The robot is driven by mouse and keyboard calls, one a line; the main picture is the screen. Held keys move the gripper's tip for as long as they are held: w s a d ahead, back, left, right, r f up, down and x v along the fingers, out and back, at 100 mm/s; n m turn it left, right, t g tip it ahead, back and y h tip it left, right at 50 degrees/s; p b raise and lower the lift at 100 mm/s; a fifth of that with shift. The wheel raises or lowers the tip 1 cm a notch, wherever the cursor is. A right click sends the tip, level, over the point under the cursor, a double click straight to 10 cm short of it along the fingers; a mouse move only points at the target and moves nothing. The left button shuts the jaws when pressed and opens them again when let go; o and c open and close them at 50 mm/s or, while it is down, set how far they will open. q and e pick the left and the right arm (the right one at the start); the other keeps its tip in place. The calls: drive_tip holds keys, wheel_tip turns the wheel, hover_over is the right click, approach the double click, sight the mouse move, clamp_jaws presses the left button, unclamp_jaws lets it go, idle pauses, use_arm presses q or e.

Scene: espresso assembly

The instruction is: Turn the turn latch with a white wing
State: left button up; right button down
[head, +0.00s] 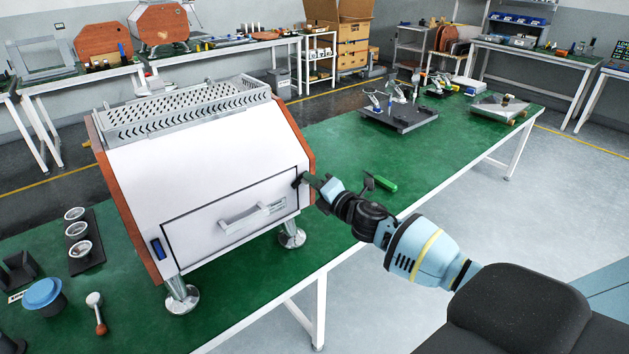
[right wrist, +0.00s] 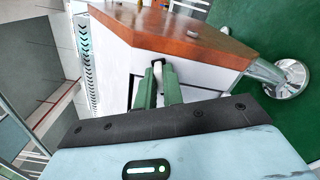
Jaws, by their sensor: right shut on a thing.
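The white espresso machine (head: 200,140) with wooden side panels stands on the green table. Its front panel (head: 190,240) has a dark outline and a bar handle (head: 252,216). My right gripper (head: 305,180) is at the upper right corner of this panel. In the right wrist view its two green fingers (right wrist: 158,88) are shut on the white wing (right wrist: 157,70) of the turn latch. Only a small part of the wing shows between the fingers. The latch's angle cannot be told. My left gripper is not in view.
A wooden side panel (right wrist: 180,32) of the machine is close to the right gripper. A green object (head: 385,184) lies on the table to the right. Cups on a dark tray (head: 88,258), a blue-lidded container (head: 43,295) and a wooden-handled tool (head: 97,312) are at the left.

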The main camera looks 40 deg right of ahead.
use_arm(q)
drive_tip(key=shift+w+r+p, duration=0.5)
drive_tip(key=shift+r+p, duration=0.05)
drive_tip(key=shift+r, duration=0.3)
use_arm(e)
drive_tip(key=m, duration=0.5)
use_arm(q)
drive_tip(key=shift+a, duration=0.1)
use_arm(e)
drive_tip(key=c, duration=1.5)
unclamp_jaws()
drive_tip(key=shift+s+d, duration=0.15)
drive_tip(key=shift+s, duration=1.8)
drive_tip(key=shift+s+d, duration=0.15)
drive_tip(key=shift+s, duration=1.8)
